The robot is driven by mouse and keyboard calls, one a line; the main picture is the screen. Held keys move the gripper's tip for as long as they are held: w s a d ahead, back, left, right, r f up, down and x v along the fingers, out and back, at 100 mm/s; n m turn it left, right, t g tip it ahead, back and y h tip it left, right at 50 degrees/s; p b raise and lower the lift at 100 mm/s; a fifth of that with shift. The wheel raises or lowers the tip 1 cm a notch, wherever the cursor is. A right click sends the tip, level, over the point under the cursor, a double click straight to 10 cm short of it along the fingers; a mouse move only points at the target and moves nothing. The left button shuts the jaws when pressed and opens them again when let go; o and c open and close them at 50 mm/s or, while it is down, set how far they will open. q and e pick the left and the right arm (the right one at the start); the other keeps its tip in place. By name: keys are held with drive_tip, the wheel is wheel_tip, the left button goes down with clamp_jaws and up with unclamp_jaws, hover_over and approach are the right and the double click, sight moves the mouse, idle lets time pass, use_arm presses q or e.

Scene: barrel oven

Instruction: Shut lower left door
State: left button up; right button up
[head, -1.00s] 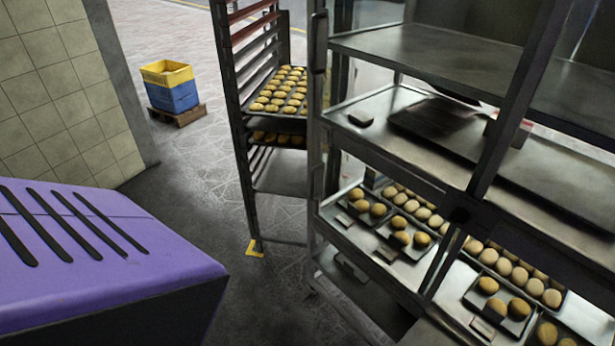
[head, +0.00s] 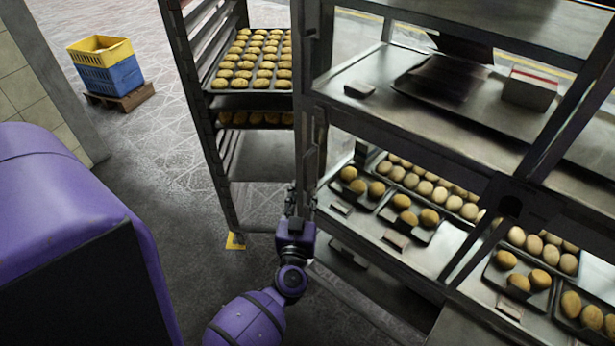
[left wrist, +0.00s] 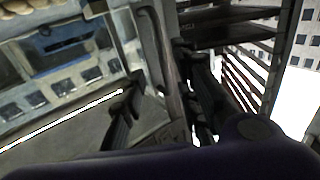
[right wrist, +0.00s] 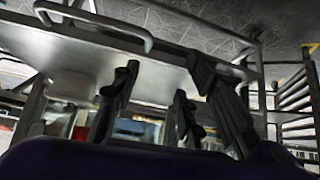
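The metal cabinet (head: 405,128) stands at the right in the head view. At its left edge a dark narrow upright (head: 309,140) looks like the lower left door seen nearly edge-on; I cannot tell its exact angle. My left gripper (head: 301,203) is at the lower end of this upright. In the left wrist view its fingers (left wrist: 160,100) are spread, with a panel edge and a grey handle (left wrist: 150,50) beyond and between them. I cannot tell whether they touch it. My right gripper (right wrist: 160,100) shows only in its wrist view, fingers apart, below a metal bar handle (right wrist: 95,22).
A tall rack (head: 205,120) with trays of buns stands just left of the cabinet, close to my left gripper. Trays of buns (head: 405,215) lie on the lower shelf. Yellow and blue crates (head: 108,66) sit on a pallet at the far left. Floor between is clear.

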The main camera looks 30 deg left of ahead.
sight(305, 177)
use_arm(q)
drive_tip(key=x, duration=0.7)
drive_tip(key=shift+a+r, duration=0.1)
drive_tip(key=shift+a, duration=0.1)
drive_tip(key=shift+w+a, duration=0.3)
drive_tip(key=shift+w, duration=0.15)
use_arm(e)
drive_tip(key=shift+s+f, duration=0.5)
drive_tip(key=shift+s, duration=0.05)
